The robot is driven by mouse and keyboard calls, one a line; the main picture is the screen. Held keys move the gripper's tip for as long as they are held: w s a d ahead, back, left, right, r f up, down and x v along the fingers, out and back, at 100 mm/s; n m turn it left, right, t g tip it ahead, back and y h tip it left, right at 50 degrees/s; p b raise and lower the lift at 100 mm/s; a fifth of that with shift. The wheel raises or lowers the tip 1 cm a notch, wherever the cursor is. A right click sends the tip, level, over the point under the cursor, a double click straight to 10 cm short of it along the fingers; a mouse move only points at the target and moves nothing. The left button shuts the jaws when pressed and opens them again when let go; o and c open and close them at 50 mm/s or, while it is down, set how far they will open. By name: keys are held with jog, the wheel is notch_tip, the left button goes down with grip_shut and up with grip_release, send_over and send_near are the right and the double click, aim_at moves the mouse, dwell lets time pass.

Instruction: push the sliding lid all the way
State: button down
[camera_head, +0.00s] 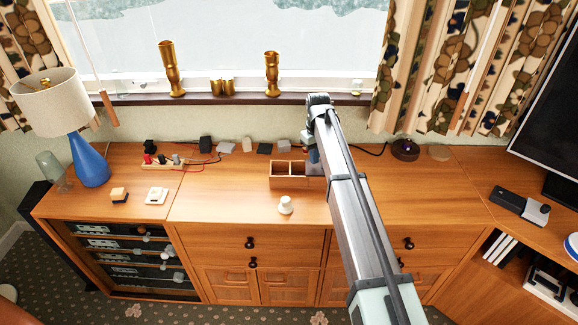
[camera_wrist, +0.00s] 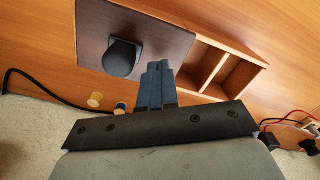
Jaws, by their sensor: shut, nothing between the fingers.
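A small wooden box (camera_head: 290,182) stands on the cabinet top, with two open, empty compartments showing. In the wrist view, the box (camera_wrist: 262,73) is at upper right. Its dark flat lid (camera_wrist: 100,25) lies to the left of the open compartments and bears a round black knob (camera_wrist: 122,57). My gripper (camera_wrist: 158,75) is shut and empty. Its fingertips are near the lid's edge, just right of the knob, with a small gap to it. Contact with the lid cannot be told. In the head view, my arm hides most of the lid (camera_head: 316,169) and the fingers.
A white knob-like piece (camera_head: 286,205) stands in front of the box. A power strip (camera_head: 165,164) with cables lies to the left. A black cable (camera_wrist: 40,82) and two small round pieces (camera_wrist: 95,100) lie near the wall. A dark round device (camera_head: 405,150) stands to the right.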

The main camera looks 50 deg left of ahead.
jog(key=shift+r, duration=0.15)
notch_tip(320, 180, up, 7)
dwell(0.9)
jog(key=shift+d+f, duration=0.1)
jog(key=shift+f, duration=0.15)
